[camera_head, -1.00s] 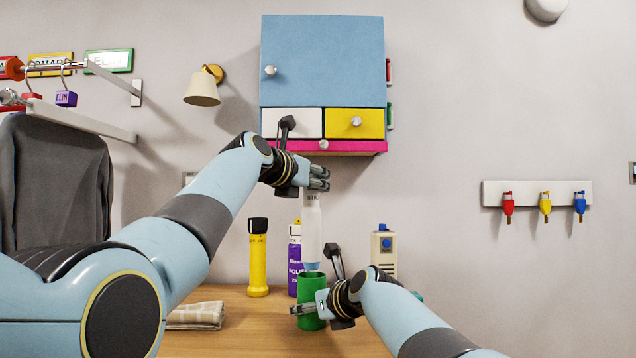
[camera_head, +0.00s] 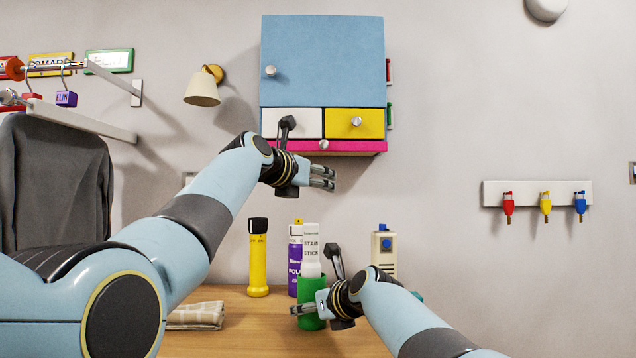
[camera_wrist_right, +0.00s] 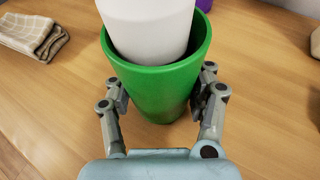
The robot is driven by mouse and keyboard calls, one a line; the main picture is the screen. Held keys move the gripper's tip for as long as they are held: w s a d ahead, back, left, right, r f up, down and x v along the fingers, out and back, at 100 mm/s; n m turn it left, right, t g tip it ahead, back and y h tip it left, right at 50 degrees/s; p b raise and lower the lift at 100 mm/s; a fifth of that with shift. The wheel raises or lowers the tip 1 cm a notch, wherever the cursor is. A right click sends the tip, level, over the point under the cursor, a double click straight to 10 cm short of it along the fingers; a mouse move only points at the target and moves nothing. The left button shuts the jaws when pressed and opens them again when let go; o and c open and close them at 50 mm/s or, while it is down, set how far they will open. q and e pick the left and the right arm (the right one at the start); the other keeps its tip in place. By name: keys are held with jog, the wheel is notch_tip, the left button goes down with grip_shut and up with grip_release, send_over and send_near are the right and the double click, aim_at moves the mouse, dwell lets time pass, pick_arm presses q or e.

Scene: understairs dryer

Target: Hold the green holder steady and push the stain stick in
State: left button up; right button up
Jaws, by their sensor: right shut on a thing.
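The stain stick (camera_head: 311,247), white with a lettered label, stands about upright with its lower part inside the green holder (camera_head: 312,288) on the wooden table. In the right wrist view the white stick (camera_wrist_right: 148,28) sits within the rim of the green holder (camera_wrist_right: 155,88), with a gap visible at the near side. My right gripper (camera_head: 303,309) is shut around the holder, its fingers (camera_wrist_right: 160,98) on both sides of it. My left gripper (camera_head: 325,178) is open and empty, above the stick and apart from it.
A yellow flashlight-like item (camera_head: 258,262), a purple bottle (camera_head: 295,265) and a beige box with a blue knob (camera_head: 384,252) stand nearby. A folded cloth (camera_head: 198,315) lies at left. A blue cabinet (camera_head: 322,70) hangs on the wall close above my left gripper.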

pick_arm(q)
jog(key=v, duration=1.2)
pick_arm(e)
jog(key=o, duration=1.4)
